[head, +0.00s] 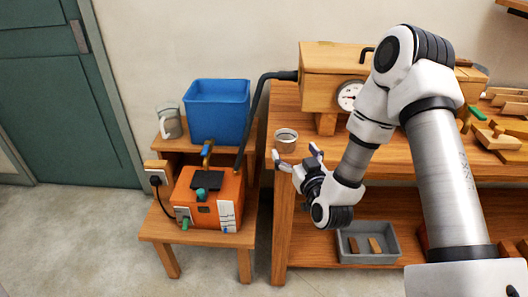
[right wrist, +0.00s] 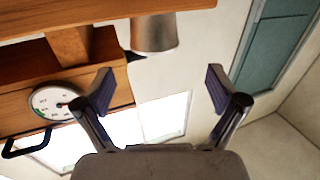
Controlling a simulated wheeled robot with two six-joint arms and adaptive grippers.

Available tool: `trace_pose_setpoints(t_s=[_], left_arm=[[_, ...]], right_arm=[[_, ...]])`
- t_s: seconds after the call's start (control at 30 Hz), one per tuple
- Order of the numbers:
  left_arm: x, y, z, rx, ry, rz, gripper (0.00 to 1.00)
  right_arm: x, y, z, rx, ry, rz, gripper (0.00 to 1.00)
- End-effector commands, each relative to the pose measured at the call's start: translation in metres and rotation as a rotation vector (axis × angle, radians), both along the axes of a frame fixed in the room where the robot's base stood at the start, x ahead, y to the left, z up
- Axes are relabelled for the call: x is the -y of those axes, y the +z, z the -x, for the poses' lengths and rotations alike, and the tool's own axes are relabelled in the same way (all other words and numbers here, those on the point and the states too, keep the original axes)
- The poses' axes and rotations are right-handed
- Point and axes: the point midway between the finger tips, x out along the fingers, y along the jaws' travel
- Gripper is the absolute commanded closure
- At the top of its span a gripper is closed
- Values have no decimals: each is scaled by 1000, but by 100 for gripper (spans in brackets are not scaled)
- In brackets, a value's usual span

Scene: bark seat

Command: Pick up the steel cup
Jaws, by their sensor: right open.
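The steel cup (head: 286,141) stands upright at the left end of the wooden workbench (head: 302,106). My right gripper (head: 297,156) is open, its fingers pointing toward the cup from the bench's front edge, just in front of it. My left gripper is in neither view.
A wooden box with a gauge (head: 348,95) stands behind, and a dark hose (head: 258,105) runs left from it. A stepped stool (head: 160,229) holds a blue bin (head: 217,110), a grey mug (head: 169,122) and an orange box (head: 208,207). A grey tray (head: 368,257) sits on the lower shelf.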

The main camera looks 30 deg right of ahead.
Motion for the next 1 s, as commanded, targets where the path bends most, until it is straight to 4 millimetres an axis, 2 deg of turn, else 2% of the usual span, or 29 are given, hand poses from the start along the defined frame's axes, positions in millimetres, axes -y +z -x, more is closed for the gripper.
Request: trace_pose_setpoints(t_s=[0.17,0.53,0.8,0.87,0.9,1.0], left_arm=[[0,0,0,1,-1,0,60],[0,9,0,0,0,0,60],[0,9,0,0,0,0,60],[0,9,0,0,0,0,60],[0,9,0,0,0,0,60],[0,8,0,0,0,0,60]], right_arm=[[4,7,-16,19,-1,1,5],[19,0,-71,15,0,1,5],[21,-1,-78,14,0,-2,5],[21,-1,-77,14,0,-2,26],[21,-1,-77,14,0,-2,40],[21,-1,-77,14,-1,-1,70]])
